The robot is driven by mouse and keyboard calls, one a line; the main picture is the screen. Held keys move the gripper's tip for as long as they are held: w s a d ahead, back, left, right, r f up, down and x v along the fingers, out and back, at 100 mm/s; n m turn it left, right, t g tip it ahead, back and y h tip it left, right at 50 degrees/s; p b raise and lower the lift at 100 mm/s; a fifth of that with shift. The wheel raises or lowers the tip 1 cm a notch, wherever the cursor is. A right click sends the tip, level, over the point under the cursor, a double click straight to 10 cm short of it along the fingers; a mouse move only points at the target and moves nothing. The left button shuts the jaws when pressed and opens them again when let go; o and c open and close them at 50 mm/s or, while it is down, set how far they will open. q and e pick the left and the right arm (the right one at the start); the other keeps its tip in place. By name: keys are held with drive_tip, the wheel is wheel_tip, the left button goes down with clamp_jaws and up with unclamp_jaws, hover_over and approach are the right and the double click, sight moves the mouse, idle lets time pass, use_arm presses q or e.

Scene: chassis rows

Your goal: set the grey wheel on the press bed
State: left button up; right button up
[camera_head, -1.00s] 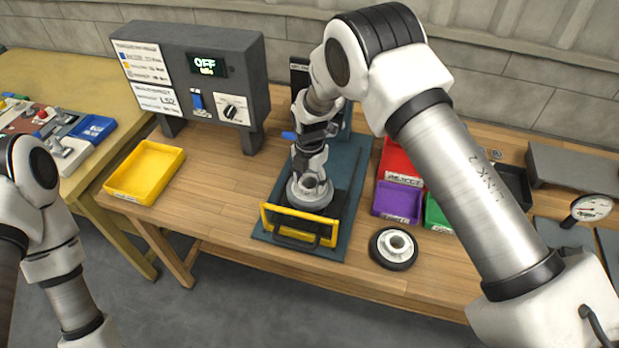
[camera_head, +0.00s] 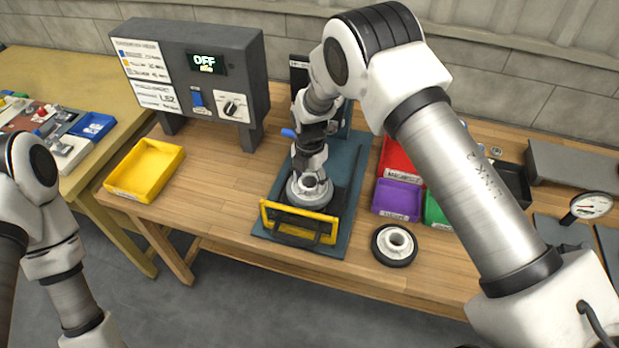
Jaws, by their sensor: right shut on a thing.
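The grey wheel (camera_head: 308,194) is at the press bed, behind the yellow guard bar (camera_head: 299,222). My right gripper (camera_head: 309,172) reaches down from above and is shut on the wheel. The wheel looks level and low over the dark bed of the press (camera_head: 346,205); I cannot tell whether its underside touches. My right arm hides part of the press column. My left arm shows at the left edge, but its gripper is outside the view.
A black-tyred wheel with a pale hub (camera_head: 394,245) lies right of the press. Red (camera_head: 397,158), purple (camera_head: 397,199) and green bins stand behind it. A yellow tray (camera_head: 145,170) and a grey control box (camera_head: 190,75) reading OFF are at left. Table between tray and press is clear.

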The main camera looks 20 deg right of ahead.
drive_tip(key=shift+w+f+b, duration=0.15)
drive_tip(key=shift+f+b, duration=0.2)
drive_tip(key=shift+f, duration=0.4)
idle(0.3)
drive_tip(key=shift+f, duration=0.3)
drive_tip(key=o, duration=1.6)
drive_tip(key=shift+c, duration=0.2)
wheel_tip(320, 180, up, 12)
